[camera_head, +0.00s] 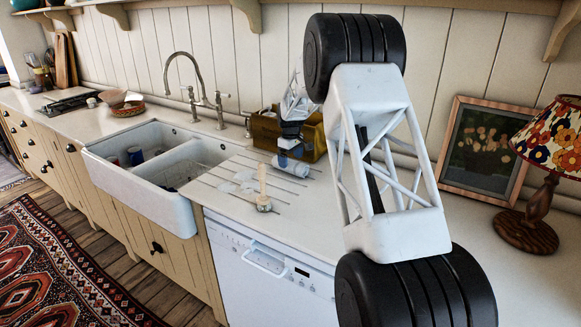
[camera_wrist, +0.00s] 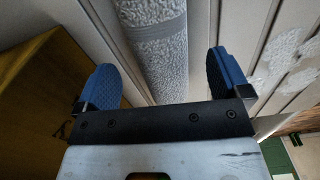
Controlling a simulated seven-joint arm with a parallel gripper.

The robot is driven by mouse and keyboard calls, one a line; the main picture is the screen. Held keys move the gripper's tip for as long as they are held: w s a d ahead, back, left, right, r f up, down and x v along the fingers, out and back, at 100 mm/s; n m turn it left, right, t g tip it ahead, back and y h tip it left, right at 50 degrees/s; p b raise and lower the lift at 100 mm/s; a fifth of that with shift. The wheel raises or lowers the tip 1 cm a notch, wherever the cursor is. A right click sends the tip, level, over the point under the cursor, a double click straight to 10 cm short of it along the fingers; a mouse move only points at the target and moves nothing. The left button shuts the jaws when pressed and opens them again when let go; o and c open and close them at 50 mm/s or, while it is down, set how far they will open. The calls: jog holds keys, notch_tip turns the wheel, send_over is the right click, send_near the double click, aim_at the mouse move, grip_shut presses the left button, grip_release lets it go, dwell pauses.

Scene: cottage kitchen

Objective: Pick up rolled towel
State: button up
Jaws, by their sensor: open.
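The rolled towel (camera_head: 293,168) is a pale grey-white roll lying on the counter beside the sink's drainboard. In the wrist view the towel (camera_wrist: 158,45) is textured, with a smoother band across it, and runs away from the camera between the fingers. My gripper (camera_head: 287,150) is over the towel in the head view and partly hides it. In the wrist view my gripper (camera_wrist: 165,80) is open, one blue finger on each side of the towel with a gap on both sides. The towel's near end is hidden by my gripper's body.
A yellow-brown wooden box (camera_head: 263,131) stands right behind the towel; its wall (camera_wrist: 35,90) is close to the left finger. A brush (camera_head: 263,190) lies in front on the drainboard. The white sink (camera_head: 190,215) is to the left. A lamp (camera_head: 545,170) and picture frame (camera_head: 455,178) stand right.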

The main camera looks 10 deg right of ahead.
aim_at(291, 159)
jog(key=shift+f, duration=1.55)
jog(key=shift+c, duration=0.3)
jog(key=c, duration=0.9)
jog(key=shift+r, duration=0.1)
jog(key=shift+c, duration=0.2)
jog(key=shift+r, duration=0.8)
notch_tip(291, 159, up, 2)
jog(key=shift+s, duration=0.1)
jog(key=s, duration=1)
jog(key=s+a+r, duration=0.1)
jog(key=s, duration=0.4)
jog(key=shift+s+a+r, duration=0.1)
jog(key=shift+s, duration=0.3)
